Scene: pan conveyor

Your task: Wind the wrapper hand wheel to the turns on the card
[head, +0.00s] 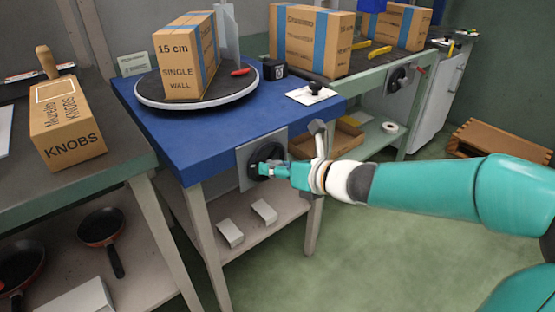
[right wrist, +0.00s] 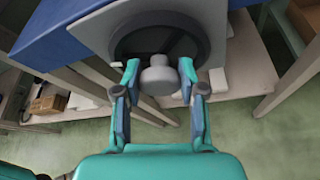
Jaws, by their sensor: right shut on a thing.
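The black hand wheel (head: 267,152) sits on a grey plate (head: 243,170) on the front of the blue wrapper table (head: 190,145). My right gripper (head: 263,170) is at the wheel. In the right wrist view its two fingers (right wrist: 160,70) stand either side of the wheel's grey knob (right wrist: 158,80), shut on it. The wheel's dark disc (right wrist: 150,38) shows behind the knob. A turntable (head: 225,99) on the table carries a carton (head: 185,60) marked 15 cm single wall. A small card (head: 133,64) stands behind it; its text is too small to read. My left gripper is out of view.
A bench at left holds a KNOBS carton (head: 68,120), with pans (head: 100,228) below. A second bench at back right carries cartons (head: 310,40) and another wheel (head: 398,78). A wooden pallet (head: 500,143) lies at right. The green floor in front is clear.

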